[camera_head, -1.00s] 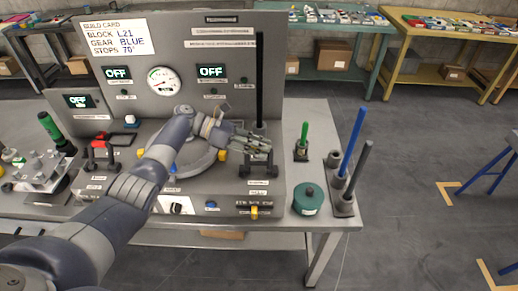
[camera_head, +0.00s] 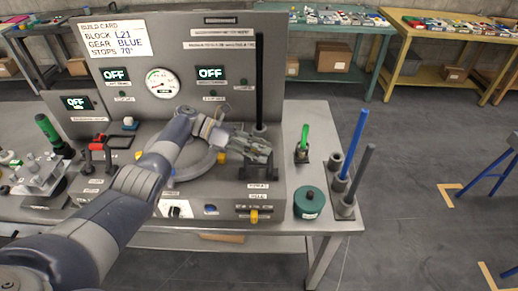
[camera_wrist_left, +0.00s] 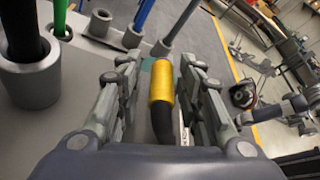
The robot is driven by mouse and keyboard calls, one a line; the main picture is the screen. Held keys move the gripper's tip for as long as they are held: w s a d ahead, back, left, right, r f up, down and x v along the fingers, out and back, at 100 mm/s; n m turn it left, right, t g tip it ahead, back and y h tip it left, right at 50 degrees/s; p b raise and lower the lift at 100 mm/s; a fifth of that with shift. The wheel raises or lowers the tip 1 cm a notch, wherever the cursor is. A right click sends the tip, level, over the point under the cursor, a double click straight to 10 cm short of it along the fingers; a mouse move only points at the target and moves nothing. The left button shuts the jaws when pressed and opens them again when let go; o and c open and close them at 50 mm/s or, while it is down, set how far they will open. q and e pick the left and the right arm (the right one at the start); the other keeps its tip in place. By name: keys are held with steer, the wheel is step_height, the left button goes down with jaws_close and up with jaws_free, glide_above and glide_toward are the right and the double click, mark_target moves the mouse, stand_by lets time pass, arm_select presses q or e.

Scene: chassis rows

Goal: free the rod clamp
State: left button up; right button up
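The tall black rod (camera_head: 260,80) stands upright at the right of the grey panel. It also shows in the left wrist view (camera_wrist_left: 22,32), standing in a grey collar (camera_wrist_left: 32,85). A black lever with a yellow grip (camera_wrist_left: 161,80), apparently the clamp's, lies between the fingers of my left gripper (camera_wrist_left: 158,78). The fingers are apart, with a visible gap on each side of the grip. In the head view my left gripper (camera_head: 262,149) is just in front of the rod's base, above a black bracket (camera_head: 258,171), and hides the lever. My right gripper is not in view.
A green-handled piece (camera_head: 303,143), a blue rod (camera_head: 354,143) and a grey rod (camera_head: 361,173) stand in holders at the right. A round green tin (camera_head: 308,203) sits near the front edge. A round grey fixture (camera_head: 192,164) lies left of my gripper.

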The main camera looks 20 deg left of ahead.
arm_select(q)
steer(key=shift+a, duration=0.15)
steer(key=shift+v, duration=3.6)
steer(key=shift+r, duration=0.15)
